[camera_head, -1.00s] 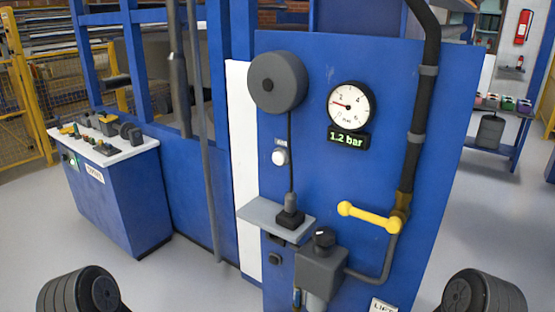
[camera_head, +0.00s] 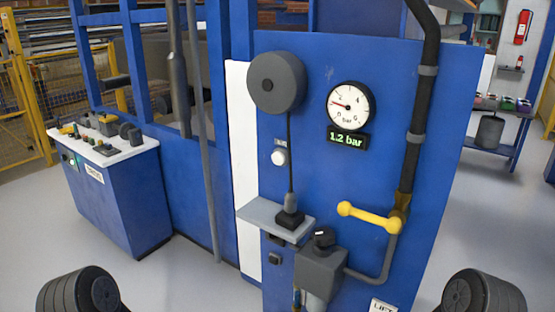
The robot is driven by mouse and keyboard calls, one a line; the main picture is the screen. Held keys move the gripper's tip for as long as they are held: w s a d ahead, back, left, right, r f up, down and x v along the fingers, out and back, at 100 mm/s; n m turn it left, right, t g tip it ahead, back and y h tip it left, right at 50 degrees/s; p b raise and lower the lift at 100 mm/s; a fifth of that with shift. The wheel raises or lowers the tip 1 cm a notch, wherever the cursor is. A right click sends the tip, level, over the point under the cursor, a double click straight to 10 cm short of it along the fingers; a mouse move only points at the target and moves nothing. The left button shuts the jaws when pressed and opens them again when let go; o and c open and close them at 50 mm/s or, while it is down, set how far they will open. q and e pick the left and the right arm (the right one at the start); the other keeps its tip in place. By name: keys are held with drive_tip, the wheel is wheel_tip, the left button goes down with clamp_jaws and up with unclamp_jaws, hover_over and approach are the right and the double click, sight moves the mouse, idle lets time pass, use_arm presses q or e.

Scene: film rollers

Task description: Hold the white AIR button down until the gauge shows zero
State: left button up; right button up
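The white AIR button (camera_head: 279,158) is on the blue panel (camera_head: 340,75), left of centre, under a small label. Nothing touches it. The round gauge (camera_head: 350,105) is up and to the right of it, with its needle pointing left. The green display (camera_head: 348,138) below the gauge reads 1.2 bar. Dark rounded parts of my arms show at the bottom left and bottom right corners. Neither gripper's fingers are in view.
A grey reel (camera_head: 277,83) hangs above the button, its cable running down to a plug on a small grey shelf (camera_head: 270,215). A yellow lever (camera_head: 369,217), a grey box (camera_head: 320,268) and a dark pipe (camera_head: 412,150) stand out from the panel. A control desk (camera_head: 115,200) stands left.

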use_arm(q)
drive_tip(key=shift+c, duration=0.5)
clamp_jaws()
idle(1.3)
